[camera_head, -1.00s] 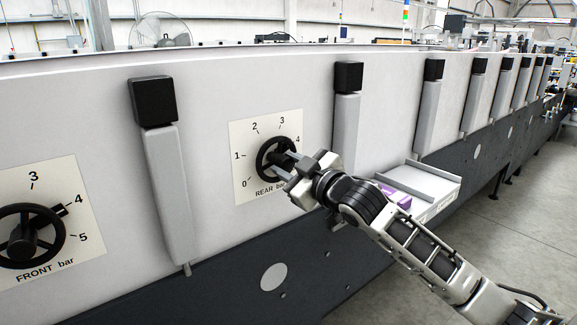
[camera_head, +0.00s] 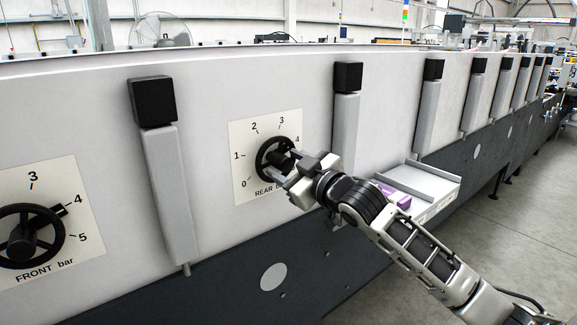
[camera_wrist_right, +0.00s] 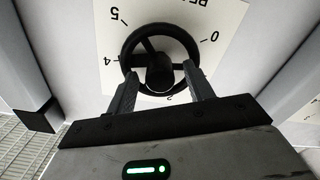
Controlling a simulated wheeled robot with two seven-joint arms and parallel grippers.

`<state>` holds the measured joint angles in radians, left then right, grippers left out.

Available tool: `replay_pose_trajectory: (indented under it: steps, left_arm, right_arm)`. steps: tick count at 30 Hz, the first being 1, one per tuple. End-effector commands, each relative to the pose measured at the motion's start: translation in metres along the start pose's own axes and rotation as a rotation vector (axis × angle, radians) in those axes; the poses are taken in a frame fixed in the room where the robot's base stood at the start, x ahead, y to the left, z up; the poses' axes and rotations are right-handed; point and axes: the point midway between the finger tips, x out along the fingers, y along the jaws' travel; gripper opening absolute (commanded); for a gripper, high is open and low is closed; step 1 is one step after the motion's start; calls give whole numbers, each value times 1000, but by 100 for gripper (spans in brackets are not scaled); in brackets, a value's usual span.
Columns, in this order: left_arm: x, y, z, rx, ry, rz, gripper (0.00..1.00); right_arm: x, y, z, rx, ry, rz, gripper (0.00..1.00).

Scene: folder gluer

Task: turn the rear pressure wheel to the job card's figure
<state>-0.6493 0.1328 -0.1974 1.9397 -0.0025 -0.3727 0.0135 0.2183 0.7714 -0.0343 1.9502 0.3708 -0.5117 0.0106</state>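The rear pressure wheel (camera_head: 262,161) is a black handwheel on a white dial plate (camera_head: 241,124) marked REAR bar, with figures from 0 upward. In the right wrist view the wheel (camera_wrist_right: 160,28) appears upside down with its dark hub between my fingers. My right gripper (camera_head: 283,165) is open, one finger on each side of the hub (camera_wrist_right: 160,70), over the rim. I cannot tell whether the fingers touch the wheel. My left gripper is not in view. I see no readable job card.
The FRONT bar wheel (camera_head: 22,240) is at the left, its tab near 4. Grey upright handles with black tops (camera_head: 154,101) flank the rear dial. A white tray (camera_head: 428,179) with a purple item (camera_head: 395,194) lies behind my right arm. The floor at right is clear.

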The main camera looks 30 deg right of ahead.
Motion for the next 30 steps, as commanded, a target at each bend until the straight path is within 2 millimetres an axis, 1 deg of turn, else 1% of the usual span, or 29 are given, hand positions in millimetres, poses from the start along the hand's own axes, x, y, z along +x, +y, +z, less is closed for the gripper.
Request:
replay_pose_trajectory:
  steps: [5,8,11,15,24,30]
  left_arm:
    - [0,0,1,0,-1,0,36]
    - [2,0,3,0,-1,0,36]
    - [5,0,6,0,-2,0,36]
    - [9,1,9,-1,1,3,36]
    - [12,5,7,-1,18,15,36]
    - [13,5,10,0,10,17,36]
  right_arm:
    - [-2,0,0,-1,1,0,52]
    - [-9,0,1,-3,1,0,52]
    - [-24,-2,3,-3,0,-1,52]
    - [-53,-3,4,-3,-1,-3,52]
    - [-109,-2,3,-2,-4,-3,52]
    - [-139,-1,2,1,-3,-2,52]
